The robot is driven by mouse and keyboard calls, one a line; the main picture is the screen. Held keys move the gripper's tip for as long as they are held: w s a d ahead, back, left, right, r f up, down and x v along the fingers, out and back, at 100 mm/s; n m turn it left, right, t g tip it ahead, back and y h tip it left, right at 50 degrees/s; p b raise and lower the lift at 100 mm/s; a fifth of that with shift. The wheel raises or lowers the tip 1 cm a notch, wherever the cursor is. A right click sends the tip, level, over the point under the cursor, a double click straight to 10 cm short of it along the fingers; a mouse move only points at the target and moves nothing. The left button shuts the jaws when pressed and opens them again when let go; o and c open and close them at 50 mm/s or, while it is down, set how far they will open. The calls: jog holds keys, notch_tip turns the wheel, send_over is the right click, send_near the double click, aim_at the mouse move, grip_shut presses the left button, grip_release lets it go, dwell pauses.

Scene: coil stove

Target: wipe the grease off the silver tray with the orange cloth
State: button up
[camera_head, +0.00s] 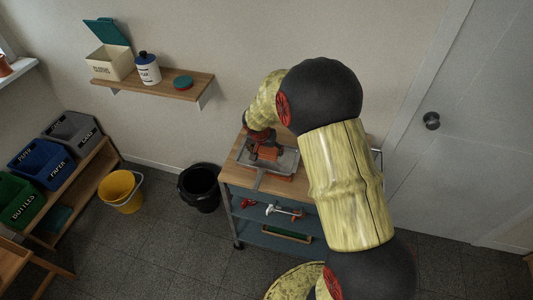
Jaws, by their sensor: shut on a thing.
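The silver tray (289,161) lies on the wooden top of a small cart, below the shelf and to its right. My gripper (265,158) points down over the left half of the tray. It is shut on an orange-red piece, the orange cloth (267,153), low at the tray's surface. My gripper and arm hide part of the tray, and I cannot tell whether the cloth touches it. Grease on the tray is too small to make out.
The cart's wooden top (238,169) has lower blue shelves (258,214) holding small tools. A black bin (199,187) and a yellow bucket (122,191) stand to its left. A wall shelf (205,83) carries a cloths box (109,63), a jar (147,69) and a green-topped tin (182,83).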

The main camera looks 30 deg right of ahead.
jog(key=shift+r+p, duration=0.85)
jog(key=shift+r, duration=1)
